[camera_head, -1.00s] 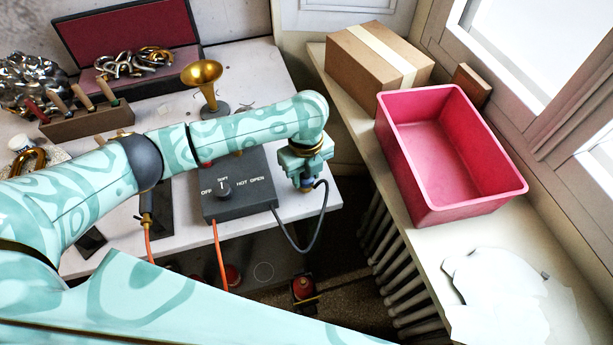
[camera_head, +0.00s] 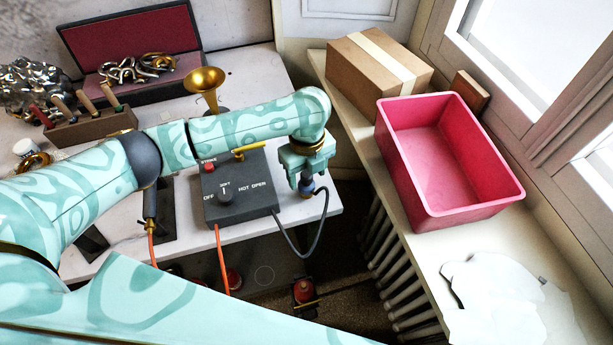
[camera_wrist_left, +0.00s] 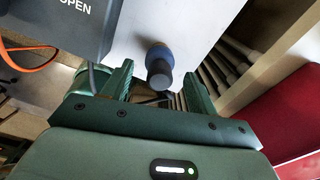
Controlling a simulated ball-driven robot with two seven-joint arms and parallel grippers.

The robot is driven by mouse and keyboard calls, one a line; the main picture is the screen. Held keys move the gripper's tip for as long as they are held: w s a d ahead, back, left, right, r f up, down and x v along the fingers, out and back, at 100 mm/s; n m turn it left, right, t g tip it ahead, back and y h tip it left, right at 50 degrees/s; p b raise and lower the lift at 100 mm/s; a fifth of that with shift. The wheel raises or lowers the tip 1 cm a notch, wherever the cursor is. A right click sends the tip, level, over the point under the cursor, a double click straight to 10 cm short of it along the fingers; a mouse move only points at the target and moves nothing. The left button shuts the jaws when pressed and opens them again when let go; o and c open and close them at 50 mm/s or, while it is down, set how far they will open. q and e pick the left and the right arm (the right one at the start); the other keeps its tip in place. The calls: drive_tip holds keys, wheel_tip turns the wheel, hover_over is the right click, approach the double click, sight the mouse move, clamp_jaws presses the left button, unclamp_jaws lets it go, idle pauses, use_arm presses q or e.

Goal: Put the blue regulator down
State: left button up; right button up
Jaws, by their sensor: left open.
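The blue regulator (camera_head: 306,187), a small blue and dark knob-like piece with a grey hose, stands on the white bench top near its right end, beside the dark control box. My left gripper (camera_head: 304,177) is just above it, pointing down, and partly covers its top. In the left wrist view the regulator (camera_wrist_left: 159,62) shows between the two spread green fingers of my left gripper (camera_wrist_left: 158,78), with gaps on both sides. The gripper is open and no finger is seen pressing on it. My right gripper is not in view.
The control box (camera_head: 240,188) is close left of the regulator, with orange hoses hanging below. The bench's right edge is close by. A pink bin (camera_head: 440,212) and a cardboard box (camera_head: 375,70) stand on the sill to the right. A brass horn (camera_head: 205,82) stands behind.

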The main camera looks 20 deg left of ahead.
use_arm(q)
wheel_tip(320, 180, up, 9)
drive_tip(key=p, duration=0.3)
